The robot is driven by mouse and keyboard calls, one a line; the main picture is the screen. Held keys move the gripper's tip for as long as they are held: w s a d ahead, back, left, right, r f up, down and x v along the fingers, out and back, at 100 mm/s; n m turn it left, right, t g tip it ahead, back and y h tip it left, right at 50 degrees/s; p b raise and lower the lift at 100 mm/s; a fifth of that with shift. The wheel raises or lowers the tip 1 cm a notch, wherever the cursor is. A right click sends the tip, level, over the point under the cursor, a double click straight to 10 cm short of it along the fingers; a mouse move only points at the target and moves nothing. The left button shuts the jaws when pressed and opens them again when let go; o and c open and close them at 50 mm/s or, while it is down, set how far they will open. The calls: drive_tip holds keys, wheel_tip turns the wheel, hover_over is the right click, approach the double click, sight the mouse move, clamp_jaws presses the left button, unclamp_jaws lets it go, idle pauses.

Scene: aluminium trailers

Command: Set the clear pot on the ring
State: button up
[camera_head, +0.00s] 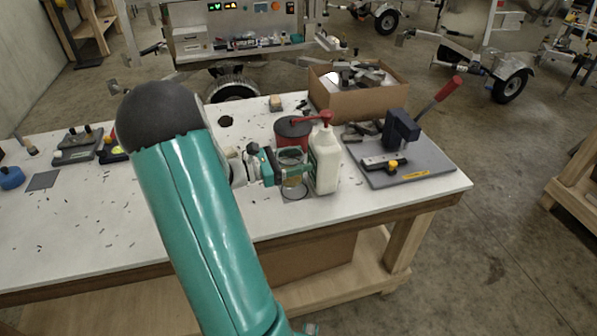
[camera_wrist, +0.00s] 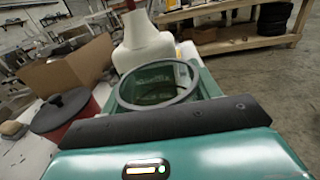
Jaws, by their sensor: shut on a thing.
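The clear pot (camera_head: 292,181) is a see-through glass jar, upright between the fingers of my gripper (camera_head: 291,166). The wrist view shows its round open rim (camera_wrist: 158,86) from above, with the teal fingers around it. My gripper is shut on the pot. A thin dark ring (camera_head: 295,198) is marked on the white bench right under the pot; the pot hides part of it. I cannot tell whether the pot's base touches the bench.
A white bottle with a red top (camera_head: 326,160) stands close right of the pot. A red tub with a dark lid (camera_head: 293,128) stands just behind. A lever press on a grey plate (camera_head: 405,165) is further right. A cardboard box (camera_head: 350,100) stands at the back.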

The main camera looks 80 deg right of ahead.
drive_tip(key=shift+s+d+f, duration=0.1)
drive_tip(key=shift+d+f, duration=0.5)
drive_tip(key=shift+f, duration=0.6)
drive_tip(key=shift+w+d+f, duration=0.1)
drive_tip(key=shift+d+f, duration=0.5)
drive_tip(key=shift+f, duration=0.6)
drive_tip(key=shift+s+d+f, duration=0.1)
drive_tip(key=shift+d+f, duration=0.5)
drive_tip(key=shift+f, duration=0.6)
drive_tip(key=shift+f, duration=0.1)
drive_tip(key=o, duration=1.1)
drive_tip(key=shift+f, duration=0.1)
drive_tip(key=shift+w+a+r, duration=0.1)
drive_tip(key=shift+w+r, duration=0.1)
drive_tip(key=v, duration=1.1)
drive_tip(key=shift+w+a, duration=0.2)
